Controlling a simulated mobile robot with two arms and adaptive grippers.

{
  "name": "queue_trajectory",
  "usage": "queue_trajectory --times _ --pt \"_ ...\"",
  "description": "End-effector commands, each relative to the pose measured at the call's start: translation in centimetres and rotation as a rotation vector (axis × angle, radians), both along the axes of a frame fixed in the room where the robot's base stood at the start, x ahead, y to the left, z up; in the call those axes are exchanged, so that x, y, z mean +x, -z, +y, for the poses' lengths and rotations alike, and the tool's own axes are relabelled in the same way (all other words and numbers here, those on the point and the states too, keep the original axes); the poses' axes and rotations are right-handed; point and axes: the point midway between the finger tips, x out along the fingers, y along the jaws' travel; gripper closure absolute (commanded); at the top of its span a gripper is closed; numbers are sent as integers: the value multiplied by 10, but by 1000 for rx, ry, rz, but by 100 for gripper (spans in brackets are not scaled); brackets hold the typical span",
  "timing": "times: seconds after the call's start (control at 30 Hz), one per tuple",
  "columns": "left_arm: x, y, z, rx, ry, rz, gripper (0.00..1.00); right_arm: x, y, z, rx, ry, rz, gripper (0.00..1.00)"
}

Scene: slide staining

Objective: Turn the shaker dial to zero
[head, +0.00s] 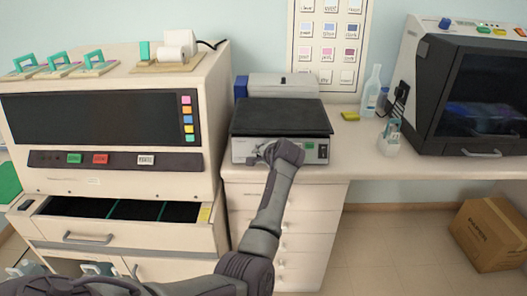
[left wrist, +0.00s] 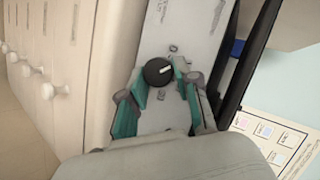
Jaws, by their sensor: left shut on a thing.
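The shaker (head: 280,118), with a dark flat platform and a pale front panel, stands on the bench in the head view. Its dial (left wrist: 157,71) is a round black knob with a white mark pointing right and slightly up in the left wrist view. My left gripper (left wrist: 160,76) has its teal-padded fingers on either side of the dial and is shut on it. In the head view my left gripper (head: 262,152) is at the front panel and my wrist hides the dial. My right gripper is not in view.
A large staining machine (head: 105,160) with an open drawer stands to the left. White drawers (head: 318,215) lie below the shaker.

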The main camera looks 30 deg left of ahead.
Motion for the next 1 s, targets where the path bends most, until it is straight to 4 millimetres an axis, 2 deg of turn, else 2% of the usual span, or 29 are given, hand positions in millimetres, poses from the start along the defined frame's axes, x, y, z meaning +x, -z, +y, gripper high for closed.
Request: queue_trajectory --times 0.1,0.5,1.0 --pt "-1 -3 1 -91 -43 -49 100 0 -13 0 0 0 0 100" --pt "-2 -3 3 -346 -165 -207 100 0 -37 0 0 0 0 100" --pt "-2 -1 4 -475 -226 -286 100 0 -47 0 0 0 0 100"
